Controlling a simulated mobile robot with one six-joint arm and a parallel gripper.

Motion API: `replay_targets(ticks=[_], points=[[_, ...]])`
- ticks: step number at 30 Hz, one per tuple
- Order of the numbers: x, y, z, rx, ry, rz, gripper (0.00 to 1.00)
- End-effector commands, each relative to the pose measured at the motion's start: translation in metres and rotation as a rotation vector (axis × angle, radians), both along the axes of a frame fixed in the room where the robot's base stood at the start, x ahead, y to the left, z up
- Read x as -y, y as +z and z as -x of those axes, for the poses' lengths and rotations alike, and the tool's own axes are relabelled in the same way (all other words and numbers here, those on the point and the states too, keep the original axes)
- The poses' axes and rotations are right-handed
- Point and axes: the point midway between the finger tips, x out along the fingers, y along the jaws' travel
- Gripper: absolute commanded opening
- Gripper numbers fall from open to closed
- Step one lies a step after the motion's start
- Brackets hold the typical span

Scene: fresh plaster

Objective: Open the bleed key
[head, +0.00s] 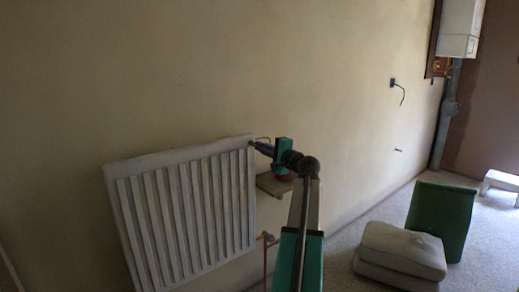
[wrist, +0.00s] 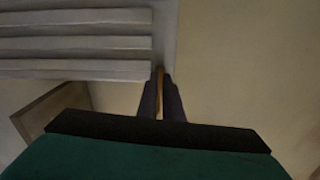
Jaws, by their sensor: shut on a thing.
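The bleed key (wrist: 159,78) shows in the wrist view as a thin brass-coloured strip between the two dark fingers of my gripper (wrist: 160,85). My gripper is shut on it, and the fingers hide most of it. In the head view my gripper (head: 259,147) is at the upper right corner of the white ribbed radiator (head: 190,212). A thin brass-coloured piece of the key (head: 263,138) shows just above the fingers there. The radiator's ribs also show in the wrist view (wrist: 75,43). I cannot tell how far the key is turned.
A small wooden shelf (head: 268,186) sticks out of the wall below my gripper. A copper pipe with a valve (head: 267,239) is at the radiator's lower right. Pale sacks (head: 400,250) and a green panel-like object (head: 441,218) stand on the floor at the right.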

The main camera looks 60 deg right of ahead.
Motion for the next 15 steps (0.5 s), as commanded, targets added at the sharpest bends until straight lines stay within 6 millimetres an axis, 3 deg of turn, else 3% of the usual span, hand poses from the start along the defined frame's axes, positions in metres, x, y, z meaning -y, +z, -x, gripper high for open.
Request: replay_targets(ticks=[15], points=[[0.0005,0.0001,0.0004,-0.049,-0.002,0.146,0.00]])
